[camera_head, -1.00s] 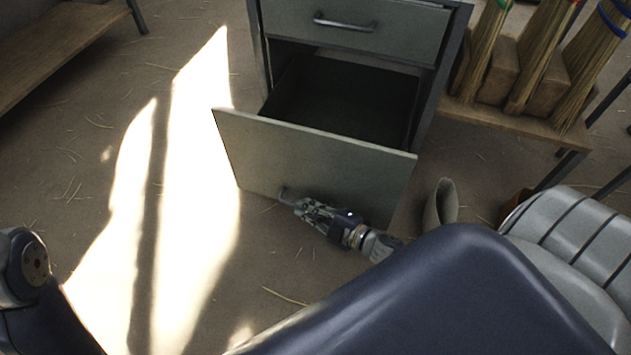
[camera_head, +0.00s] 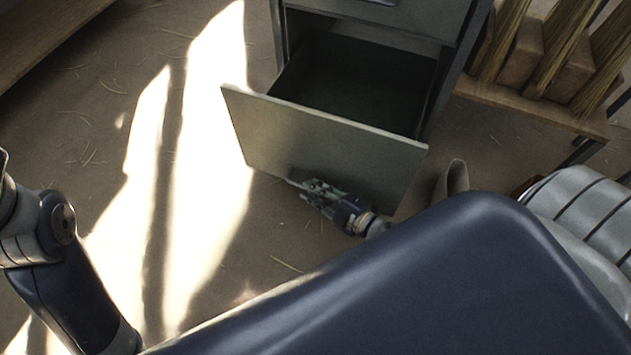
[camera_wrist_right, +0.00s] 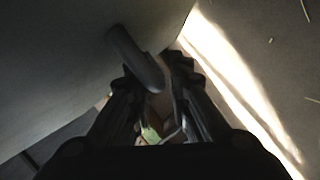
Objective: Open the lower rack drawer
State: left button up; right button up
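The lower rack drawer (camera_head: 315,143) is pulled well out of the grey rack (camera_head: 464,50), its dark, empty-looking inside showing. My right gripper (camera_head: 294,182) is low at the outer face of the drawer front. In the right wrist view, the drawer's dark bar handle (camera_wrist_right: 134,58) lies between the two fingers of my right gripper (camera_wrist_right: 154,72). The fingers are apart, with a narrow gap between the handle and the right-hand finger. The handle is mostly hidden by the gripper in the head view. My left gripper is out of view; only part of its arm shows at left.
A wooden bench (camera_head: 560,117) with brooms (camera_head: 556,55) and blocks stands right of the rack. A beige boot-like object (camera_head: 453,180) is on the floor right of the drawer. Another wooden bench (camera_head: 45,35) is at upper left. The sunlit floor left of the drawer is clear.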

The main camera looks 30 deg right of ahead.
jog(key=v, duration=1.2)
